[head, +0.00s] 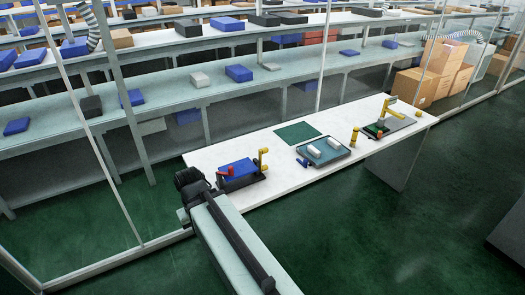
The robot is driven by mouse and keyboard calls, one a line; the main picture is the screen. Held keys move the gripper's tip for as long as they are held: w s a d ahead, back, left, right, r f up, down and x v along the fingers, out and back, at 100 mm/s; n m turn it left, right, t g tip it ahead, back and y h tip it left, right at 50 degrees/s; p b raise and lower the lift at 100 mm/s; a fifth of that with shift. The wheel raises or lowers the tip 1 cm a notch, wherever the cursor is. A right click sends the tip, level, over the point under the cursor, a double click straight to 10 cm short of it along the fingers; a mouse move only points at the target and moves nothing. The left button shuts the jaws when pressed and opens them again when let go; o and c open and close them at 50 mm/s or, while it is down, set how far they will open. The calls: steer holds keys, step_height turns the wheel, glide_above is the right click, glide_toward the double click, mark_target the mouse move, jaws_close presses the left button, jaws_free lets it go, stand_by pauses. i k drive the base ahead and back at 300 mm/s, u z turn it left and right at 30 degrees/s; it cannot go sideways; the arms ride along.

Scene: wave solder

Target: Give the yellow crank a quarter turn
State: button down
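Several yellow parts stand on the long white bench (220,153), and from here I cannot tell for certain which is the crank. A bent, upright yellow piece (263,159) stands at the right side of a blue block on a dark base. A larger angled yellow piece (387,108) rises from a dark plate at the bench's right end. A small upright yellow piece (355,135) stands just left of that plate. Nothing is seen touching them. My gripper is not recognisable in this view.
The blue block (238,168) has a red part at its left. A green mat (297,133) and a dark tray (345,157) with two white cylinders lie mid-bench. Cardboard boxes (446,65) stand beyond the right end. Green floor (390,235) is clear in front.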

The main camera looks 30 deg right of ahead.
mark_target(244, 166)
steer(key=u, duration=0.1)
steer(key=i, duration=1)
steer(key=z, duration=0.05)
